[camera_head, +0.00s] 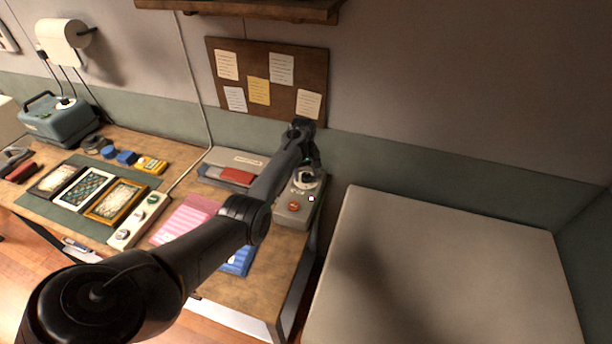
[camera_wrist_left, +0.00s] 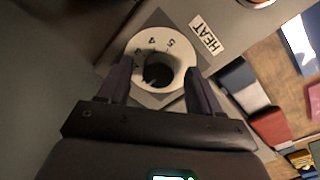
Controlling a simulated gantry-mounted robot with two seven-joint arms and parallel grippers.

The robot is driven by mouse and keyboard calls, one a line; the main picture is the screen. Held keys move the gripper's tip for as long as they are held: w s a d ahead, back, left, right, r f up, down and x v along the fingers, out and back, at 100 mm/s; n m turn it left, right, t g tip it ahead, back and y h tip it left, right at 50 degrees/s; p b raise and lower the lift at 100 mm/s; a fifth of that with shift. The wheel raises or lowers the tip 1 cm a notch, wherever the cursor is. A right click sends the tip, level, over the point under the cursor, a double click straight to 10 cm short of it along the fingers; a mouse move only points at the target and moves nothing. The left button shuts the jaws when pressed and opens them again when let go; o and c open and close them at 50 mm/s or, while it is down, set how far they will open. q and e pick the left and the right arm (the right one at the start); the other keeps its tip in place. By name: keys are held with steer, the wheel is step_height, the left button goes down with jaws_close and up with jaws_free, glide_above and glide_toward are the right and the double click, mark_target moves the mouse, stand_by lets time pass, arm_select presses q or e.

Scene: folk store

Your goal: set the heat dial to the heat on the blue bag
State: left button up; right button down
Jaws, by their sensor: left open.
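The white heat dial (camera_wrist_left: 163,42) has black numbers, with 4 and 5 readable, and a dark centre. It sits on a grey plate beside a HEAT label (camera_wrist_left: 207,34). In the head view the dial is on top of the grey sealer box (camera_head: 287,217), partly hidden by my arm. My left gripper (camera_wrist_left: 159,68) is open, its two fingers on either side of the dial; I cannot tell whether they touch it. The blue bag (camera_head: 238,263) lies on the table, mostly behind my arm, and its marking is unreadable. My right gripper is not in view.
A pink bag (camera_head: 183,219) lies left of the blue bag. A grey and red object (camera_head: 235,175) lies near the sealer box. A white strip with knobs (camera_head: 139,221) and framed pictures (camera_head: 117,201) are further left. A pinboard (camera_head: 267,78) hangs behind; a pale block (camera_head: 440,270) stands right.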

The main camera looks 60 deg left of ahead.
arm_select(q)
steer(key=shift+f, duration=0.3)
steer(key=c, duration=1)
steer(key=shift+c, duration=0.2)
steer(key=m+p, duration=0.2)
steer(key=shift+a+r+m, duration=0.1)
steer(key=shift+r+m, duration=0.05)
steer(key=shift+m, duration=2.75)
